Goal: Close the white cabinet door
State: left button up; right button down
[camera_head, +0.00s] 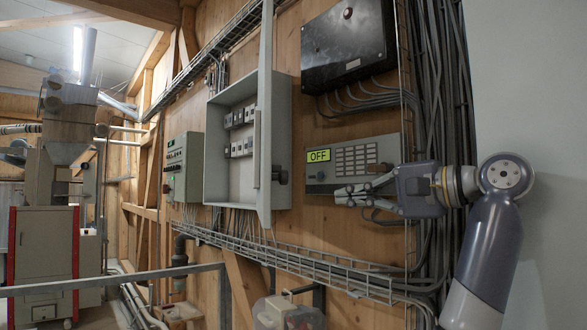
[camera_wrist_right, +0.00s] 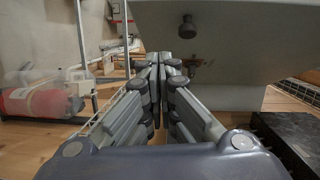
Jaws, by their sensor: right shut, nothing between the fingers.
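The white cabinet (camera_head: 216,150) hangs on the wooden wall, with rows of small dark switches inside. Its pale door (camera_head: 265,110) stands open, seen nearly edge-on and jutting out from the wall. A dark knob (camera_head: 281,174) sits on the door's right-hand face. My right gripper (camera_head: 340,194) is shut and empty, to the right of the door and apart from it, with its fingers pointing left. In the right wrist view the shut fingers (camera_wrist_right: 162,62) point toward the door (camera_wrist_right: 240,45), whose face and knob (camera_wrist_right: 187,27) fill the upper right. My left gripper is not in view.
A grey control panel (camera_head: 375,152) with an "OFF" display is behind my right gripper. A black box (camera_head: 347,50) is above it. Wire cable trays (camera_head: 300,264) run below, and a metal rail (camera_head: 110,281) crosses the lower left. A green-grey switch box (camera_head: 190,165) is left of the cabinet.

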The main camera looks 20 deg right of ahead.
notch_tip(320, 180, up, 4)
jog(key=s+y, duration=0.1)
jog(key=s, duration=0.2)
jog(key=s+a+r+p+x, duration=0.1)
jog(key=p+x, duration=0.3)
jog(key=x, duration=0.8)
jog(key=shift+a+r, duration=0.25)
jog(key=shift+a, duration=0.55)
jog(key=shift+a, duration=0.1)
